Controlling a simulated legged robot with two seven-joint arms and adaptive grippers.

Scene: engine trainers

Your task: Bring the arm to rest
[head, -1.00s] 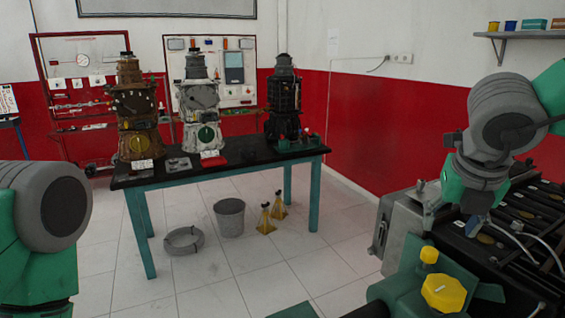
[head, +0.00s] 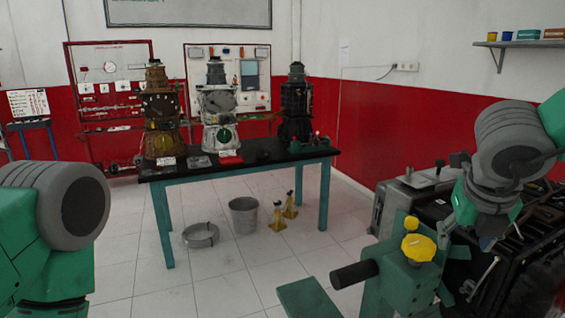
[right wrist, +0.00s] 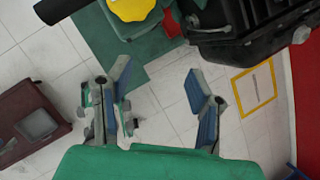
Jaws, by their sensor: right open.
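My right arm (head: 510,150) comes in from the right in the head view, bent down beside the dark engine trainer (head: 520,255). My right gripper (right wrist: 165,82) is open and empty in the right wrist view, its blue-padded fingers spread apart over the tiled floor. In the head view the gripper is small and partly lost against the dark engine. My left arm (head: 60,215) shows at the left edge in the head view; its gripper is out of view.
A green stand with a yellow knob (head: 418,247) and black handle (head: 354,274) is close by. A black-topped table (head: 290,154) bears several engine models. A bucket (head: 243,217) is under it. A maroon box (right wrist: 30,125) lies left in the wrist view.

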